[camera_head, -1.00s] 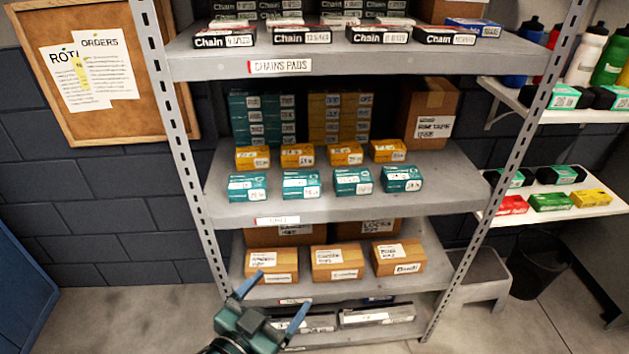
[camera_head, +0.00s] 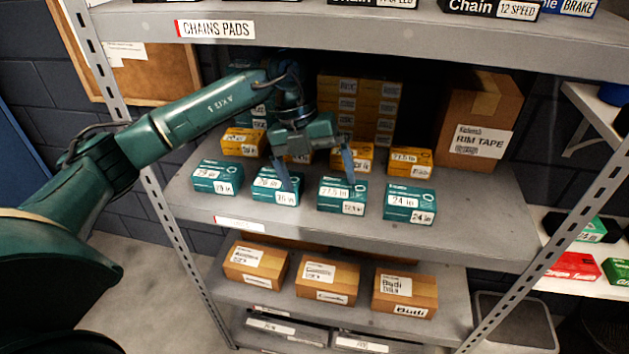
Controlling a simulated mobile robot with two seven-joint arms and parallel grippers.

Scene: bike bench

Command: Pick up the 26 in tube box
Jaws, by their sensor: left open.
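Several teal boxes stand in a front row on the middle shelf. The second from the left (camera_head: 268,186) seems to carry a 26 in label, though the print is small and a finger partly covers the box. Its neighbours are a teal 29 in box (camera_head: 218,178) on the left, a 27.5 in box (camera_head: 341,195) on the right, and a 24 in box (camera_head: 410,203) at the end. My left gripper (camera_head: 318,184) is open and empty, fingers pointing down. One fingertip is at the second box, the other at the 27.5 in box; contact cannot be told. My right gripper is not in view.
Orange boxes (camera_head: 410,162) stand close behind the teal row, one mostly hidden by my gripper. A rim tape carton (camera_head: 476,140) is at the back right. The upper shelf (camera_head: 300,31) overhangs my arm. Bare shelf lies right of the 24 in box.

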